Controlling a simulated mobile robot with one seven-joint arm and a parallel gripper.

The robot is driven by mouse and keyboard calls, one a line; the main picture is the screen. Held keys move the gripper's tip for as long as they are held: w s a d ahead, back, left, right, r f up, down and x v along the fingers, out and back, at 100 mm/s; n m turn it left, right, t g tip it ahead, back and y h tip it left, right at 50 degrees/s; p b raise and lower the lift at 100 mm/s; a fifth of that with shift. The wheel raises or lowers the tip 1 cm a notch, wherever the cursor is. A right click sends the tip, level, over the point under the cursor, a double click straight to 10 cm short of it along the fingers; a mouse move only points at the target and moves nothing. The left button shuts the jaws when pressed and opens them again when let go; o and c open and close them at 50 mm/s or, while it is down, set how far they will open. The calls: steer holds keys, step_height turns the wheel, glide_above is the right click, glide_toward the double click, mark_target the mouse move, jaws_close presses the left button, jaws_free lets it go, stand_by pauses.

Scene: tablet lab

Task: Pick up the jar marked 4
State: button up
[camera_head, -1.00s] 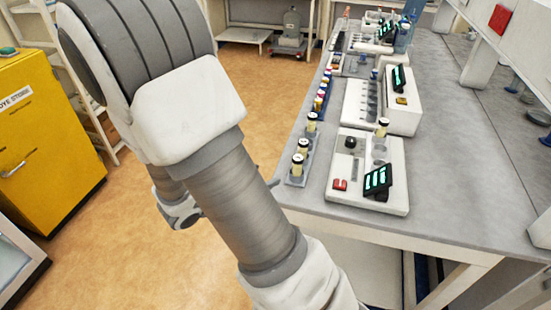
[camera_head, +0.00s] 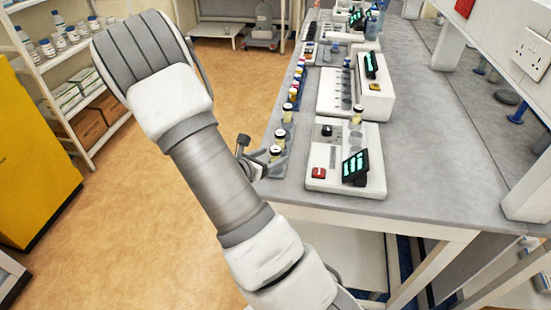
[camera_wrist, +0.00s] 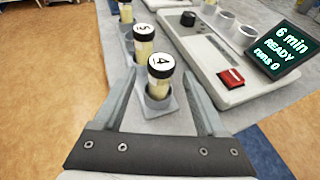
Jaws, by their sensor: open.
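The jar marked 4 (camera_wrist: 159,84) has a black rim, a white top with a 4 and a pale yellow body. It stands upright in a holder at the near end of a row. In the head view it appears as the nearest jar (camera_head: 275,153) of the row along the bench's left edge. My gripper (camera_wrist: 160,80) is open, with one finger on each side of the jar in the wrist view. I cannot tell whether either finger touches it. In the head view my gripper (camera_head: 259,160) is low beside the row, partly hidden by the arm.
A jar marked 5 (camera_wrist: 144,45) stands just behind jar 4, with several more beyond. Right of the row is a white machine (camera_head: 316,183) with a red button (camera_head: 319,174) and a screen (camera_head: 355,167) reading 6 min, READY. The floor (camera_head: 130,220) left of the bench (camera_head: 440,190) is clear.

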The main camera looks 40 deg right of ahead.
mark_target(273, 156)
steer(key=x, duration=0.3)
steer(key=shift+f, duration=0.15)
steer(key=shift+c, duration=0.2)
jaws_close()
